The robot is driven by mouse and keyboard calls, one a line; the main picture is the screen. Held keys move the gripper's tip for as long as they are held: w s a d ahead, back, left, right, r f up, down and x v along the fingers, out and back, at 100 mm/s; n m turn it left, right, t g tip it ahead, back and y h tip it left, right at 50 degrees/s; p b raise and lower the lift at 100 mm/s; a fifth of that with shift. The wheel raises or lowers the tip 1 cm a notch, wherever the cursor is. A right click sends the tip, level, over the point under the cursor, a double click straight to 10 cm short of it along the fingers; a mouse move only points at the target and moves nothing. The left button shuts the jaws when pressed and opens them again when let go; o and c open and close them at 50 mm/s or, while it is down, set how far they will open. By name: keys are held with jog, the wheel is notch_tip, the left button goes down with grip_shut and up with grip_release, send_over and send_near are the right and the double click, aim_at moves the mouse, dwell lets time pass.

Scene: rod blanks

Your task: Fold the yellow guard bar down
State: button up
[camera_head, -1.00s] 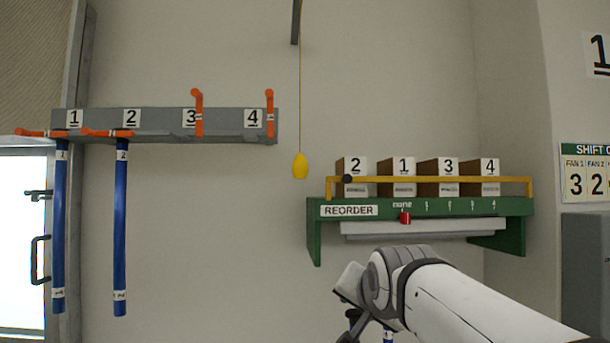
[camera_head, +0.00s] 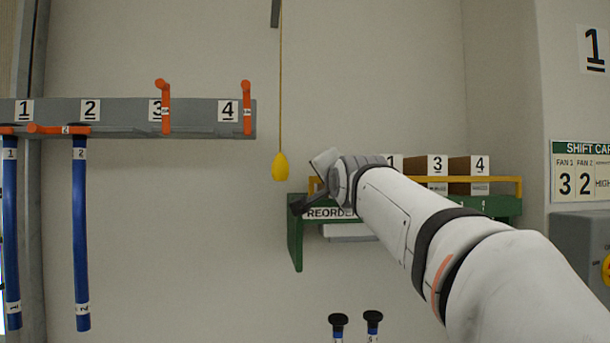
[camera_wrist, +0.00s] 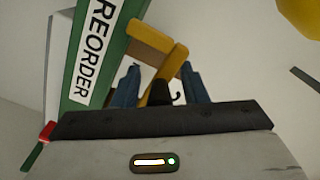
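The yellow guard bar (camera_head: 508,181) runs level across the front of the boxes, above the green shelf (camera_head: 296,245). Its left part is hidden behind my arm in the head view. In the wrist view the bar's yellow end (camera_wrist: 150,42) lies just ahead, with a black knob (camera_wrist: 161,92) close in front of my palm. My gripper (camera_wrist: 160,84) is open, with one blue finger on each side of the knob and bar end. I cannot tell whether the fingers touch them. In the head view my gripper (camera_head: 301,206) is at the shelf's left end, mostly hidden.
Boxes (camera_head: 468,170) stand behind the bar. A yellow pull (camera_head: 281,167) hangs on a cord just left of the shelf. A grey rack (camera_head: 190,116) with orange pegs and blue rods is farther left. Two black-topped rods (camera_head: 338,320) stand below.

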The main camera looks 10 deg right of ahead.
jog(key=shift+w, duration=0.15)
jog(key=shift+c, duration=0.3)
jog(key=c, duration=0.7)
jog(key=shift+o, duration=0.2)
